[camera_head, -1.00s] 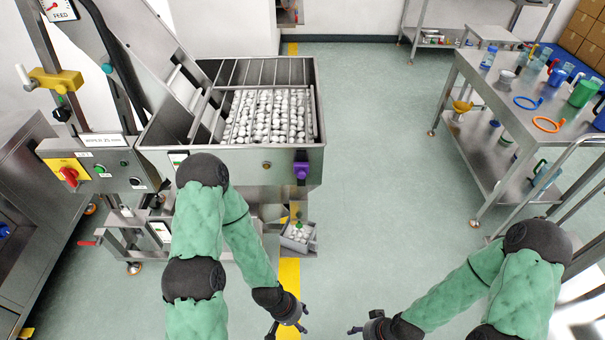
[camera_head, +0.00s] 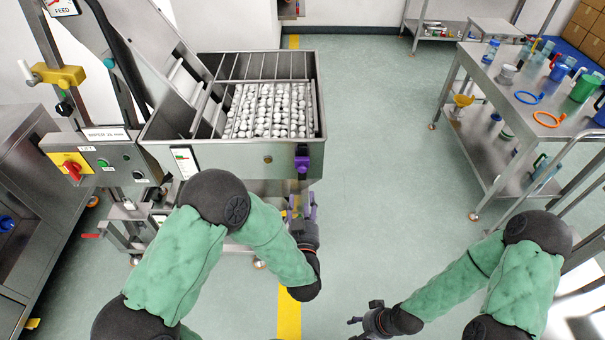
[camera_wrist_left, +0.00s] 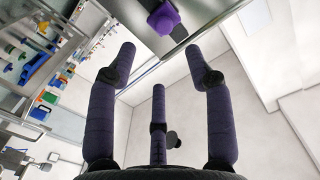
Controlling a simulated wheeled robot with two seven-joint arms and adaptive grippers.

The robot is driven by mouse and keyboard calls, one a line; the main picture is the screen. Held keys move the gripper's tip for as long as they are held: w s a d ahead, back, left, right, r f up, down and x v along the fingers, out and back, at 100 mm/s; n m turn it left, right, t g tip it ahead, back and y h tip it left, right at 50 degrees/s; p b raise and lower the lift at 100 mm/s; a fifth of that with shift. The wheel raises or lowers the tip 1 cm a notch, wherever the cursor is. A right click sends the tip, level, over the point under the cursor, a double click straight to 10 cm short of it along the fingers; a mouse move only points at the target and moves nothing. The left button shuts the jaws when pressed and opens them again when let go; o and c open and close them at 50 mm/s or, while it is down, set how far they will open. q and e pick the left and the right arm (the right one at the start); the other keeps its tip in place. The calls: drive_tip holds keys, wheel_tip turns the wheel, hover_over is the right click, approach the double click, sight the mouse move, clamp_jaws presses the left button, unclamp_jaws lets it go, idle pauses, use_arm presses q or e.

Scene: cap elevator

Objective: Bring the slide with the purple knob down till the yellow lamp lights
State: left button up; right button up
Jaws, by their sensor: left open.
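The purple knob (camera_head: 302,163) sits on the front right corner of the steel hopper (camera_head: 230,158). It also shows at the top of the left wrist view (camera_wrist_left: 163,18), beyond the fingertips. My left gripper (camera_head: 301,208) is open and empty, just below and in front of the knob, apart from it. In the left wrist view its fingers (camera_wrist_left: 160,70) are spread wide. A small round amber lamp (camera_head: 267,160) on the hopper front looks dull. My right gripper (camera_head: 362,315) is low at the bottom centre; its opening is unclear.
White caps (camera_head: 265,110) fill the hopper grid. A control box (camera_head: 95,165) with a red-and-yellow switch stands left. A steel table (camera_head: 510,80) with cups and rings stands right. The floor between (camera_head: 380,150) is clear.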

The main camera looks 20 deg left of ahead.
sight(302, 171)
use_arm(q)
drive_tip(key=b+x, duration=0.1)
drive_tip(key=x, duration=0.4)
drive_tip(key=b+x, duration=0.1)
drive_tip(key=x, duration=0.4)
drive_tip(key=shift+w+a+r+b, duration=0.15)
drive_tip(key=shift+w+r+b, duration=0.1)
drive_tip(key=shift+w+b, duration=0.1)
clamp_jaws()
